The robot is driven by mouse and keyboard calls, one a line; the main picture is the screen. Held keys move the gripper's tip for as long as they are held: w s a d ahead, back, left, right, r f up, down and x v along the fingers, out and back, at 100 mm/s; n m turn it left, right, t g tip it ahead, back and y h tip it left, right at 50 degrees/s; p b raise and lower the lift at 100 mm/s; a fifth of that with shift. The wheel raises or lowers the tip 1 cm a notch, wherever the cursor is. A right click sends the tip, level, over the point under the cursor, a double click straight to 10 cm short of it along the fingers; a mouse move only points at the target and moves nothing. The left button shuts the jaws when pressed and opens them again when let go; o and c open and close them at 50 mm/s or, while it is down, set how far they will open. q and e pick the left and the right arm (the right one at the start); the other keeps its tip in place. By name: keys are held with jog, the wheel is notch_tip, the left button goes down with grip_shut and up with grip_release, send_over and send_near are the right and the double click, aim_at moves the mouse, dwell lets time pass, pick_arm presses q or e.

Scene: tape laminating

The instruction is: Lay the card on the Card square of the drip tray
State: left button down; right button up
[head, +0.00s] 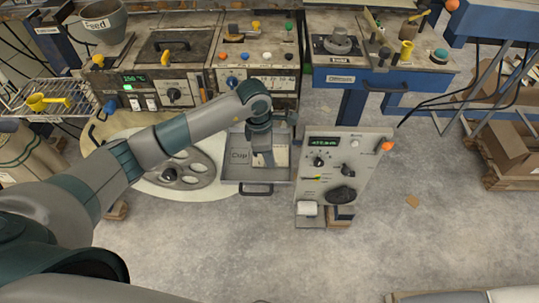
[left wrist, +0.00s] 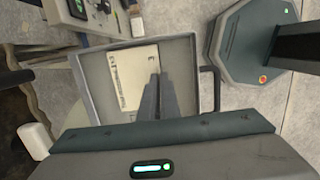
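The drip tray (head: 232,175) is a shallow grey tray with a handle on its front; lettering shows on the left of its floor. A pale, flat card-like piece (head: 281,157) shows in its right part. In the left wrist view the pale piece (left wrist: 125,80) bears dark print and lies within the walls of the tray (left wrist: 185,48). My left gripper (head: 264,161) points down into the tray. Its fingers (left wrist: 158,78) are close together over the piece's edge; I cannot tell whether they pinch it. The fingers hide part of the tray floor. My right gripper is not in view.
A control box (head: 340,165) with a green display and knobs stands directly right of the tray. A round pale table with a grey holed plate (head: 190,172) is on the left. Machines with knobs line the back. The floor in front is clear.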

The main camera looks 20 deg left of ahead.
pick_arm(q)
jog(key=shift+f, duration=0.15)
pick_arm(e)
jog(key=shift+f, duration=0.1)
pick_arm(q)
jog(key=shift+f+b, duration=0.1)
jog(key=shift+b, duration=0.2)
jog(key=c, duration=2)
grip_release()
jog(key=shift+r, duration=0.3)
